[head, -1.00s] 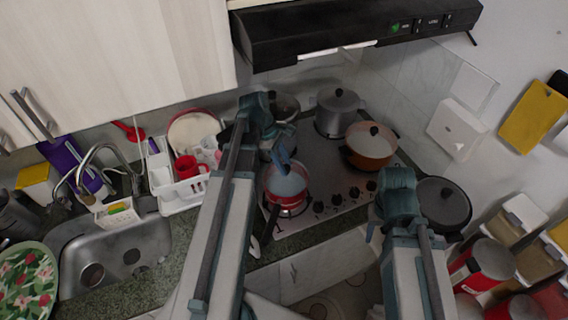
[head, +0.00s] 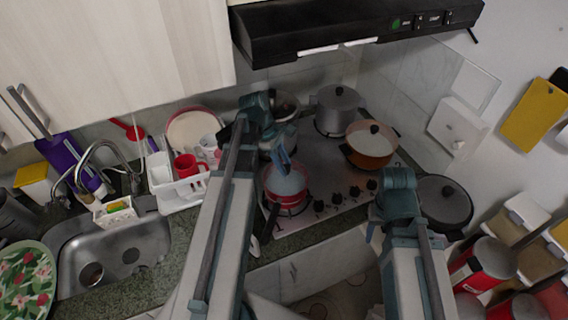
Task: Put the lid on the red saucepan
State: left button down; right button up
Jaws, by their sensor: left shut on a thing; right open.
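The red saucepan (head: 287,201) sits on the front left of the stove, its dark handle pointing toward the lower left. A pale, glassy lid (head: 289,183) lies over the saucepan's top. My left gripper (head: 284,165) is over the lid, shut on its top, and its fingers hide the knob. Whether the lid rests fully on the rim I cannot tell. My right arm's end (head: 398,193) shows near the stove's right front; its fingertips are hidden, and that gripper is open, away from the saucepan.
An orange pot (head: 370,150) with a lid, a grey pot (head: 338,110) and another pan (head: 284,107) stand on the stove (head: 330,165). A dark lidded pan (head: 443,203) is at the right. A dish rack (head: 182,190) and sink (head: 120,250) are at the left.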

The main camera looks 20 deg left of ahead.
pick_arm(q)
grip_release()
dwell(0.5)
jog(key=shift+r, duration=0.1)
notch_tip(320, 180, up, 7)
jog(key=p, duration=0.7)
dwell(0.6)
jog(key=s+d+f+m+y+b, duration=0.3)
jog(key=s+d+f+m+b, duration=0.2)
jog(key=d+m, duration=0.5)
jog(key=s+d+f+m+y+b, duration=0.3)
jog(key=s+d+f+m+b, duration=0.3)
jog(key=d+f+m+b, duration=0.3)
notch_tip(320, 180, down, 2)
jog(key=d+m, duration=0.1)
jog(key=m, duration=0.2)
jog(key=shift+d+f+g, duration=0.15)
jog(key=shift+d+g, duration=0.15)
jog(key=shift+d, duration=0.05)
